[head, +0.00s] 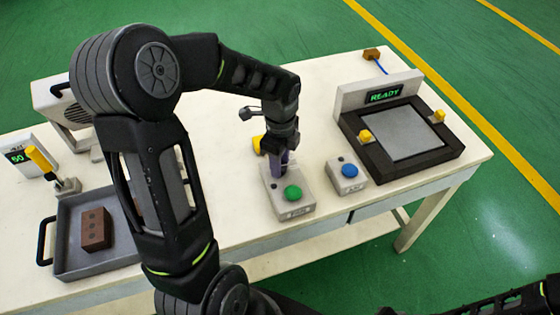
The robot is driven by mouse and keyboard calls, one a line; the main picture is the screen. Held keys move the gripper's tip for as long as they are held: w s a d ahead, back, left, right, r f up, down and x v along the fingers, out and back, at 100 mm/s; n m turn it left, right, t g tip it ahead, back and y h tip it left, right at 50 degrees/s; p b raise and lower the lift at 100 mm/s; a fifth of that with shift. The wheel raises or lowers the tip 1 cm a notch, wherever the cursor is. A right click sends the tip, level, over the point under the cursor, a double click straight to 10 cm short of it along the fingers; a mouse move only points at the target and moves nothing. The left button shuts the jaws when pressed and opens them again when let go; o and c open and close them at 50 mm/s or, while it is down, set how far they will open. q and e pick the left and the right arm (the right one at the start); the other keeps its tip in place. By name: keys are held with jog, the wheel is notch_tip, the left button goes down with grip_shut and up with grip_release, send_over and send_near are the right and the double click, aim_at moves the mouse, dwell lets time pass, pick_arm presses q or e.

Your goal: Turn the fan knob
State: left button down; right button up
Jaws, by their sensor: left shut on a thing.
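My left gripper (281,158) points down over the rear part of a grey box with a green button (293,192). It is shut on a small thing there. The fingers and wrist hide most of that thing, so I cannot tell whether it is the fan knob. A purple-grey patch shows at the fingers. A pale housing with a dark grille (75,113), perhaps the fan, stands at the left, partly behind my left arm. No knob shows clearly on it.
A grey box with a blue button (348,171) stands close right of the gripper. A press-like unit (415,141) reads READY. At left are a yellow-handled lever (40,159), a display (17,157) and a tray (75,259) holding a brown block (96,229). A yellow piece (257,145) sits behind the gripper.

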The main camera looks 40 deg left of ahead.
pick_arm(q)
jog(key=c, duration=1)
grip_release()
jog(key=shift+o, duration=0.2)
jog(key=shift+r, duration=0.1)
notch_tip(320, 180, up, 8)
jog(key=shift+f+b, duration=0.15)
jog(key=shift+b, duration=0.2)
